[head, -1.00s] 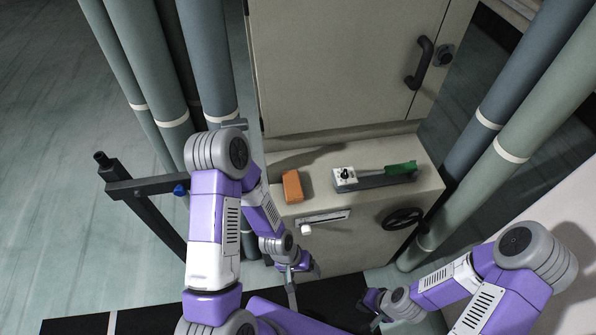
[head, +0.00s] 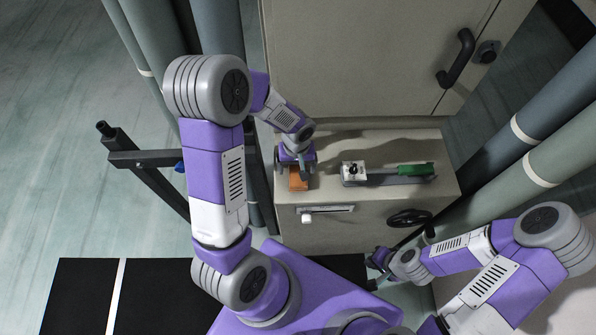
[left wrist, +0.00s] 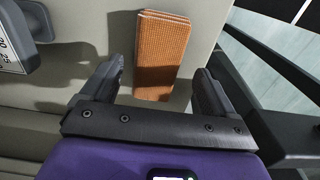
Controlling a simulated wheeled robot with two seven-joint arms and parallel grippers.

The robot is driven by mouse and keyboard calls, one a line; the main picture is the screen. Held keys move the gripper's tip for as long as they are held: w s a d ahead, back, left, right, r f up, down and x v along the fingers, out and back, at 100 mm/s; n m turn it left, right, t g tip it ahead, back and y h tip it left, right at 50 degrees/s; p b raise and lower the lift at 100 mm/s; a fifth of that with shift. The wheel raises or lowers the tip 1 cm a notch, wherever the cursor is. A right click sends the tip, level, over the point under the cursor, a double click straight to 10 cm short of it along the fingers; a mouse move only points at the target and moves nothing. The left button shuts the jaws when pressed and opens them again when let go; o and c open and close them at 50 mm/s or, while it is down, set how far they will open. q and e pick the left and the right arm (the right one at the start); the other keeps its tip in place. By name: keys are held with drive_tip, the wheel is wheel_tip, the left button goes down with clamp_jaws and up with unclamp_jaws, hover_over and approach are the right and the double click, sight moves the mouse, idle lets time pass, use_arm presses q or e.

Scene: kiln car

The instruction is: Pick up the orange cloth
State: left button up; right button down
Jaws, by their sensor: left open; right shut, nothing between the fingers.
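The orange cloth (head: 298,181) is a folded, ribbed block on the ledge of the beige cabinet, partly hidden by my left gripper in the head view. In the left wrist view the cloth (left wrist: 162,50) lies ahead, its near end reaching between the two open fingers. My left gripper (left wrist: 158,85) is open and over the cloth, with a gap on both sides and no contact visible. In the head view my left gripper (head: 296,170) points down at the cloth. My right gripper (head: 374,272) is shut and empty, low in front of the cabinet.
To the right of the cloth on the ledge (head: 390,202) is a grey device with a white block (head: 353,171) and a green handle (head: 414,170). A white knob (head: 307,218) and a black handwheel (head: 409,217) are on the front. Pipes (head: 500,150) stand at both sides.

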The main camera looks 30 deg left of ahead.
sight(297, 171)
use_arm(q)
wheel_tip(297, 171, down, 3)
drive_tip(key=shift+w+r, duration=0.1)
drive_tip(key=shift+w, duration=0.05)
drive_tip(key=shift+f, duration=0.3)
drive_tip(key=shift+c, duration=0.3)
drive_tip(key=c, duration=1)
drive_tip(key=shift+r, duration=0.1)
wheel_tip(297, 171, up, 10)
drive_tip(key=shift+f+p, duration=0.1)
drive_tip(key=shift+p, duration=0.5)
